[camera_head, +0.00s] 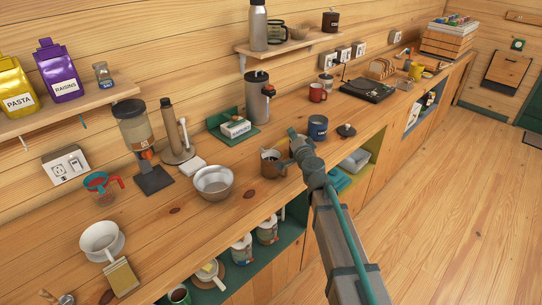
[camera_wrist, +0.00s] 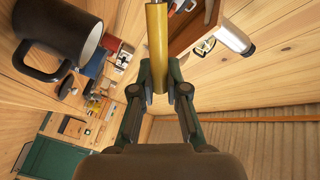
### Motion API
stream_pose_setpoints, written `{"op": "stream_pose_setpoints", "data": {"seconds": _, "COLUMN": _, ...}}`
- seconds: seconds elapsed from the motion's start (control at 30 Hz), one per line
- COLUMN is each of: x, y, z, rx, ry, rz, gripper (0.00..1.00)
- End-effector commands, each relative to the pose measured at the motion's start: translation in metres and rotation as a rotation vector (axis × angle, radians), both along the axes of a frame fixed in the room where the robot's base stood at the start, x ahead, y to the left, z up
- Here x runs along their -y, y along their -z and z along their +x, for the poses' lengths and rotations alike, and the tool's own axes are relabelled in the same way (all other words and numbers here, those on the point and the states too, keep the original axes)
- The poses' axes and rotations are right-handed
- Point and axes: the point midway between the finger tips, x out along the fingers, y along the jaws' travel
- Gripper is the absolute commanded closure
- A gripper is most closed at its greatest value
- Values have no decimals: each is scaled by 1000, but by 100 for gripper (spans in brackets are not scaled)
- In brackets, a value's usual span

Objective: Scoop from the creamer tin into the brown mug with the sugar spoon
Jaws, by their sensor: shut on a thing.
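My gripper (camera_wrist: 158,88) is shut on a yellow-gold handle (camera_wrist: 157,38), which I take as the sugar spoon; its bowl end is outside the wrist view. In the head view my gripper (camera_head: 291,134) is above the counter, between the brown mug (camera_head: 269,165) and a blue tin (camera_head: 317,132). A dark mug (camera_wrist: 50,48), apparently the brown one, is close at upper left in the wrist view. The blue tin, likely the creamer tin, looks open, but its label is unreadable and its contents are hidden. A dark lid (camera_head: 346,131) lies to its right.
A metal bowl (camera_head: 214,182) stands left of the mug. A white box on a green stand (camera_head: 236,129) and a tall metal canister (camera_head: 257,100) are behind. A red mug (camera_head: 317,93) and black appliance (camera_head: 368,90) are farther right. The front counter edge is below my wrist.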

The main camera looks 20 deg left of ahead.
Motion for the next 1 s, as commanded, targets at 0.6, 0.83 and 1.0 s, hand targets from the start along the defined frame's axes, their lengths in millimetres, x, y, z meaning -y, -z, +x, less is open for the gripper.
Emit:
{"op": "stream_pose_setpoints", "data": {"seconds": 0.6, "x": 4, "y": 7, "z": 3, "rx": -39, "ry": 0, "rz": 56, "gripper": 100}}
{"op": "stream_pose_setpoints", "data": {"seconds": 0.83, "x": 5, "y": 10, "z": 3, "rx": -53, "ry": 0, "rz": 77, "gripper": 100}}
{"op": "stream_pose_setpoints", "data": {"seconds": 1.0, "x": 6, "y": 12, "z": 4, "rx": -64, "ry": 0, "rz": 92, "gripper": 100}}
